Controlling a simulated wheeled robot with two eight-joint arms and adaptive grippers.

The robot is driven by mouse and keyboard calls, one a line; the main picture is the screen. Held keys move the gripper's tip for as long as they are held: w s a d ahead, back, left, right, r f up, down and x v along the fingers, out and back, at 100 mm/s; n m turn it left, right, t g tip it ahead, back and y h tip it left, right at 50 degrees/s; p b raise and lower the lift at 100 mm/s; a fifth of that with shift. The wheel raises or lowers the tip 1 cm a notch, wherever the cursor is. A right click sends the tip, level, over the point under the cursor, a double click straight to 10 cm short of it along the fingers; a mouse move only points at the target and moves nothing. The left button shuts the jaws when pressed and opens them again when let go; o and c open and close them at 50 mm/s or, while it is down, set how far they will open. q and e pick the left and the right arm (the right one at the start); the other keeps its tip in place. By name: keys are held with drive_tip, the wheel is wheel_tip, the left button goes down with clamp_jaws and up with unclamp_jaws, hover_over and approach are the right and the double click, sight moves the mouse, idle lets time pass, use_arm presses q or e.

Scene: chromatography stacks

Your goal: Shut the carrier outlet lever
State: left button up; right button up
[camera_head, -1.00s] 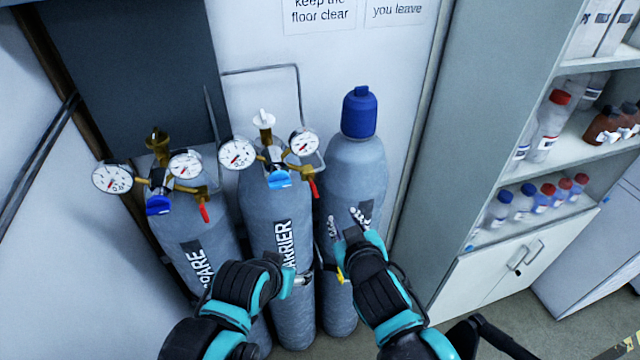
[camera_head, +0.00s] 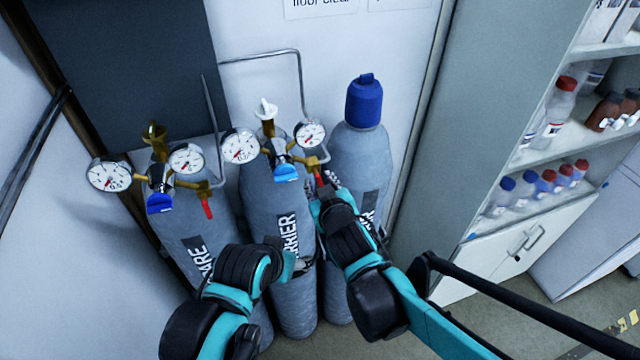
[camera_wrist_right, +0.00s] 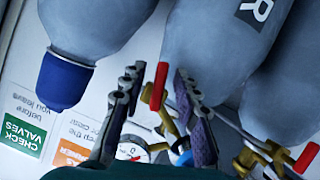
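The carrier outlet lever is a small red handle (camera_head: 319,179) at the right side of the brass regulator on the middle cylinder (camera_head: 265,200), labelled CARRIER. In the right wrist view the red lever (camera_wrist_right: 161,76) shows between my right fingertips, pointing along them. My right gripper (camera_head: 327,186) is at the lever, partly covering it in the head view; its two fingers (camera_wrist_right: 160,92) are apart. I cannot tell whether they touch the lever. My left gripper (camera_head: 294,266) is low, in front of the carrier cylinder; its fingers are mostly hidden behind its own wrist.
A blue-capped cylinder (camera_head: 366,150) stands right, close to my right gripper. Gauges (camera_head: 240,146) and bent pipes (camera_head: 302,85) surround the carrier valve. A shelf cabinet (camera_head: 480,120) stands further right.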

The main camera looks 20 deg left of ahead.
drive_tip(key=shift+w, duration=0.1)
clamp_jaws()
drive_tip(key=shift+s+a+f+m+g+y, duration=0.15)
drive_tip(key=shift+m+g+y, duration=0.15)
drive_tip(key=shift+m, duration=0.25)
drive_tip(key=shift+s+a+r+m+g+y, duration=0.1)
drive_tip(key=shift+m+g+y, duration=0.15)
drive_tip(key=shift+m, duration=0.3)
unclamp_jaws()
